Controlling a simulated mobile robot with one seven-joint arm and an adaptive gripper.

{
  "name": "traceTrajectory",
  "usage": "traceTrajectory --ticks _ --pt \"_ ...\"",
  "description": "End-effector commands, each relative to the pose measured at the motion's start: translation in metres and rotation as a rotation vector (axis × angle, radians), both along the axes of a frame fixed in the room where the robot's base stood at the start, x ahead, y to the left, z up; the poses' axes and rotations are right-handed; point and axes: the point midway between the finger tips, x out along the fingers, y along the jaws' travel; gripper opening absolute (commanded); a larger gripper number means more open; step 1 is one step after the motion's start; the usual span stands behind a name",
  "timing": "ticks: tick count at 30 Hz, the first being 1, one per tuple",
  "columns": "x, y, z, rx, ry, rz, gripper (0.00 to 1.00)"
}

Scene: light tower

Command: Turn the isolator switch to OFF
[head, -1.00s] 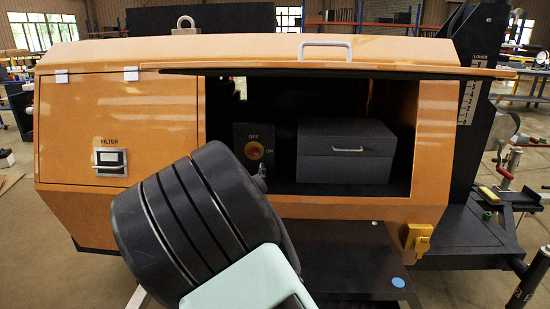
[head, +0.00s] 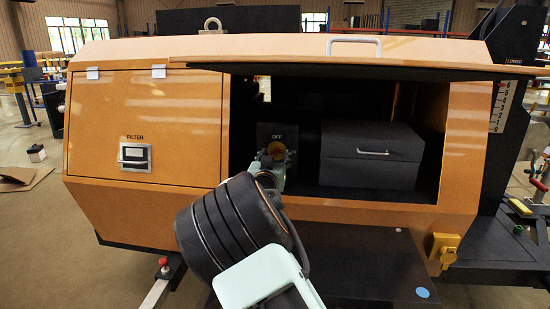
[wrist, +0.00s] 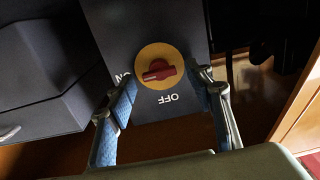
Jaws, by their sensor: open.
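The isolator switch (head: 276,148) is a yellow disc with a red handle on a dark panel inside the orange cabinet's open bay. In the wrist view the red handle (wrist: 158,73) lies roughly crosswise, in line with the ON mark at the left; the OFF label (wrist: 168,99) is upside down below the disc. My gripper (wrist: 162,80) is open, with one blue-padded finger on either side of the disc. The handle sits between the fingertips, and I cannot tell whether they touch it. In the head view my gripper (head: 272,168) partly covers the switch.
A dark grey box (head: 371,155) stands in the bay right of the switch. The raised orange door (head: 350,68) overhangs the bay. A closed FILTER door (head: 140,125) is at the left. A dark shelf (head: 360,260) juts out below the bay.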

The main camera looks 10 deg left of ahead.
Motion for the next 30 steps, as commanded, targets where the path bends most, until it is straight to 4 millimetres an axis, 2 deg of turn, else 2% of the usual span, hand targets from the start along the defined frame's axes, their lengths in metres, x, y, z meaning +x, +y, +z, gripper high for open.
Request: traceTrajectory --ticks 9,21,30 --pt "0.0017 0.0 -0.0001 0.0 0.0 0.0 0.48" --pt "0.0015 0.0 -0.0001 0.0 0.0 0.0 0.06" --pt "0.0015 0.0002 0.0011 -0.043 0.002 0.0 0.06"
